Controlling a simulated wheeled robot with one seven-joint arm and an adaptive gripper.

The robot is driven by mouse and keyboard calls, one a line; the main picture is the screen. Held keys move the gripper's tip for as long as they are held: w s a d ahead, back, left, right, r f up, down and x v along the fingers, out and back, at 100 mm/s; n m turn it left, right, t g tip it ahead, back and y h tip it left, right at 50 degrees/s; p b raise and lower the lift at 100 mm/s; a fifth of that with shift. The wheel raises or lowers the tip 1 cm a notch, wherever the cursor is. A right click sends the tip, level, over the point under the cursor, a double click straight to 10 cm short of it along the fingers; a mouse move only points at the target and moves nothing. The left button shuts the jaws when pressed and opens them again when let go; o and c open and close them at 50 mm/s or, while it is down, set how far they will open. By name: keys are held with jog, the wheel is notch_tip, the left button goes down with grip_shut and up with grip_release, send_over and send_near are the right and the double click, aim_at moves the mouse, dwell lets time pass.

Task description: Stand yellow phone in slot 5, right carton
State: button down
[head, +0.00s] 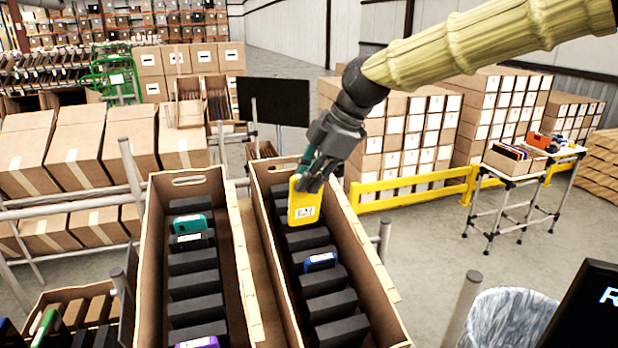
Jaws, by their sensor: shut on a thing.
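The yellow phone (303,208) is held upright, slightly tilted, in my gripper (312,183), which is shut on its upper end. It is over the far half of the right carton (365,243), above the black dividers. I cannot tell whether its lower edge is inside a slot. A blue phone (320,262) stands in a slot nearer to me in the same carton. A teal edge shows behind my gripper; I cannot tell what it belongs to. The slots directly behind the yellow phone are hidden.
The left carton (236,235) stands alongside, holding a teal phone (188,224), a dark phone (190,241) and a purple phone (198,342). Metal posts (385,240) stand beside the cartons. A bin with a clear liner (510,318) and a dark screen (590,312) are at lower right.

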aim_at(306, 222)
jog(key=shift+w+f, duration=0.95)
jog(key=shift+f, duration=0.3)
jog(key=shift+f+b, duration=0.15)
jog(key=shift+b, duration=0.15)
jog(key=shift+s+f, duration=0.2)
jog(key=shift+s, duration=0.15)
jog(key=shift+w+a+f+b, duration=0.1)
jog(key=shift+w+f+b, duration=0.3)
jog(key=shift+f, duration=0.9)
jog(key=shift+w+a+f+b, duration=0.1)
jog(key=shift+w+f+b, duration=0.25)
jog(key=shift+f, duration=0.65)
jog(key=shift+w+a+f+b, duration=0.1)
jog(key=shift+w+f+b, duration=0.25)
jog(key=shift+f, duration=0.7)
jog(key=shift+w+a+f+b, duration=0.1)
jog(key=shift+w+f+b, duration=0.2)
jog(key=shift+f, duration=0.7)
jog(key=shift+s+f, duration=0.1)
jog(key=shift+s, duration=0.05)
